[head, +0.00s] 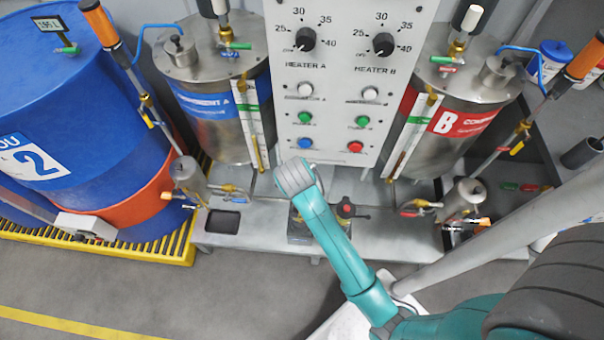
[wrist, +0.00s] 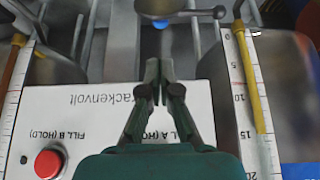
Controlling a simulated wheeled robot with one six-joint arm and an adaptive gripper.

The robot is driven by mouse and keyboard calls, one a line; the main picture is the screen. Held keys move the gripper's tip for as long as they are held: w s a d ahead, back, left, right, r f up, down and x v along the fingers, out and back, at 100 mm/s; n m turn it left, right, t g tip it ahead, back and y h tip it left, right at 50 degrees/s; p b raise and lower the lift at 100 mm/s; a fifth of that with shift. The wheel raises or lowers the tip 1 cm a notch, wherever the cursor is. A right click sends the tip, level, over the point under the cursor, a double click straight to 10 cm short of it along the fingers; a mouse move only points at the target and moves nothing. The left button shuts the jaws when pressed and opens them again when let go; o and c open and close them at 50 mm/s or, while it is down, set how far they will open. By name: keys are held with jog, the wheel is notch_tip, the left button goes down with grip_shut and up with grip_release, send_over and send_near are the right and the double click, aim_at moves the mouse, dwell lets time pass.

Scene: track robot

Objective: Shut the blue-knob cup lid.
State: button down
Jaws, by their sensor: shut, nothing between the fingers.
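My gripper (wrist: 158,84) is shut and empty, in front of the lower control panel in the wrist view. The fingertips point toward the blue part and are apart from it. In the head view my gripper is hidden by my arm.
A second cup (head: 346,212) with a red-dark top stands just right of my arm. The white control panel (head: 342,85) rises behind the bench (head: 262,232). Steel tanks (head: 205,60) and (head: 450,85) with valves and gauges flank it. A blue drum (head: 75,115) stands left.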

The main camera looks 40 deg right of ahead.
jog(key=x, duration=0.9)
jog(key=shift+f, duration=0.1)
jog(key=shift+s+a+t+h, duration=0.95)
jog(key=shift+a+t+h, duration=0.05)
jog(key=shift+t+h, duration=0.1)
jog(key=s+a+f+t+h, duration=0.1)
jog(key=t+h, duration=0.1)
jog(key=s+a+f+t+h, duration=0.1)
jog(key=s+a+t+h, duration=0.1)
jog(key=s+a+f+t+h, duration=0.2)
jog(key=shift+s+a+f+t+h, duration=0.1)
jog(key=shift+a+t+h, duration=0.05)
jog(key=shift+t+h, duration=0.25)
jog(key=shift+s+a+f, duration=0.1)
jog(key=shift+s+f, duration=0.05)
jog(key=shift+f, duration=0.2)
